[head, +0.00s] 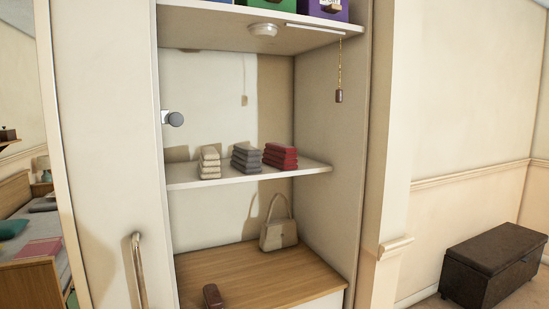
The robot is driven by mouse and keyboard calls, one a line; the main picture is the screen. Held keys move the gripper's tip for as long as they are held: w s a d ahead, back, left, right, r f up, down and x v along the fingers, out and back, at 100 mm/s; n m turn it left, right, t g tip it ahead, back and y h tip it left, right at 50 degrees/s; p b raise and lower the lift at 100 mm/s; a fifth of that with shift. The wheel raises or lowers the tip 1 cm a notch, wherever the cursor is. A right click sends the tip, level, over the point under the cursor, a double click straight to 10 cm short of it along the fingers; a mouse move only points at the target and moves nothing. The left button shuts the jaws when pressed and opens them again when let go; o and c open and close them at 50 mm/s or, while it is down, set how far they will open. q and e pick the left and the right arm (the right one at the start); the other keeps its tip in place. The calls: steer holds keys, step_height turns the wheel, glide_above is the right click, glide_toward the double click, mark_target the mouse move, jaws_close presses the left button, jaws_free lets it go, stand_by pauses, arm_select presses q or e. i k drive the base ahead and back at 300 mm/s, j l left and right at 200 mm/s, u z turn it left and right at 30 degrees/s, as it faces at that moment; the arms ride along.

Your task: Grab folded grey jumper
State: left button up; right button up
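A stack of folded grey jumpers (247,157) lies on the middle white shelf (210,179) of an open wardrobe. It stands between a stack of folded cream jumpers (210,162) on the left and a stack of folded red jumpers (281,156) on the right. The stacks are close together with narrow gaps between them. Neither of my grippers shows in the head view.
A beige handbag (279,235) stands on the wooden surface (245,276) below, with a small brown object (212,296) near its front. A pull cord (339,95) hangs at the right. Coloured boxes (322,8) stand above. The left panel has a long handle (139,270).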

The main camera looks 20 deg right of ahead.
mark_target(246, 158)
steer(key=i+l+z, duration=0.1)
steer(key=l, duration=0.35)
steer(key=i+l, duration=0.25)
steer(key=l, duration=0.2)
steer(key=i+l+z, duration=0.15)
steer(key=l, duration=0.25)
steer(key=i+l, duration=0.25)
steer(key=l, duration=0.2)
steer(key=i+l+z, duration=0.15)
steer(key=l, duration=0.25)
steer(key=i+l, duration=0.25)
steer(key=l, duration=0.15)
steer(key=z, duration=0.05)
